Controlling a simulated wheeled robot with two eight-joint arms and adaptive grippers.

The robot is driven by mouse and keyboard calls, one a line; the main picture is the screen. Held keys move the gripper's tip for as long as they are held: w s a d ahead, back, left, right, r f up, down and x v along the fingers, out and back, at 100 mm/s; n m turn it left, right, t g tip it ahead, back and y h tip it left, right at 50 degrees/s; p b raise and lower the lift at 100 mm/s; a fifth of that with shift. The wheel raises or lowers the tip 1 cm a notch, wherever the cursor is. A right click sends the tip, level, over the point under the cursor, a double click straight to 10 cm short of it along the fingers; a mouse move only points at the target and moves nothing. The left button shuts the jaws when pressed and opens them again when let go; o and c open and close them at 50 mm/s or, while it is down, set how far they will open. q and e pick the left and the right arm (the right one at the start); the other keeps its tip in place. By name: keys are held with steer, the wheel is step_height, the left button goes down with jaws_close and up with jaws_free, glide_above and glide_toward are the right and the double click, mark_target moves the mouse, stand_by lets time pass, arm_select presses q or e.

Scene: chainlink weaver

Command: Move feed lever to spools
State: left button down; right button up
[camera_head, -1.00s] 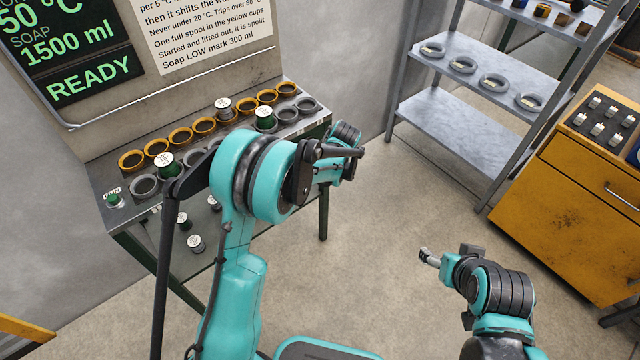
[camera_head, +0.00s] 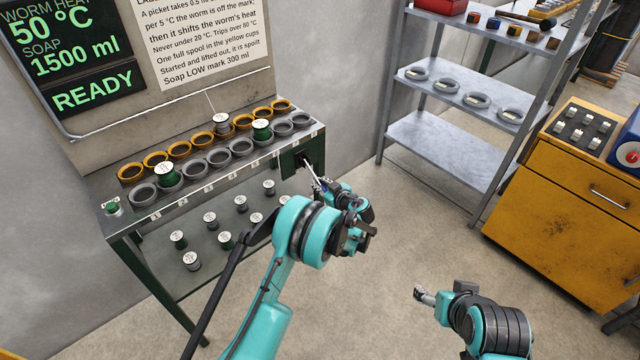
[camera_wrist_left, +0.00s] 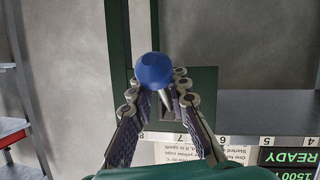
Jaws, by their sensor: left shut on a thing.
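The feed lever (camera_head: 309,171) is a thin metal rod coming from a dark green plate (camera_head: 290,163) at the right end of the bench. In the left wrist view its blue ball knob (camera_wrist_left: 153,69) and rod (camera_wrist_left: 165,98) sit between the fingers. My left gripper (camera_head: 322,184) is shut on the lever just below the knob; my arm partly hides it in the head view. The white-topped spools stand on the lower shelf, such as one spool (camera_head: 210,220), and a few in the cups, such as the green one (camera_head: 262,130). My right gripper (camera_head: 421,294) hangs over open floor, its fingers too small to read.
Yellow cups (camera_head: 202,139) and grey cups (camera_head: 195,168) line the bench top. The display reads READY. A grey shelf rack (camera_head: 440,145) and a yellow cabinet (camera_head: 550,200) stand to the right. The floor between is clear.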

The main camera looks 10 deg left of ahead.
arm_select(q)
steer(key=shift+s+d+f, duration=0.15)
steer(key=shift+f, duration=0.2)
steer(key=c, duration=1.4)
jaws_free()
steer(key=shift+r, duration=0.15)
steer(key=v, duration=1.1)
steer(key=shift+s+d, duration=0.3)
steer(key=shift+d, duration=0.05)
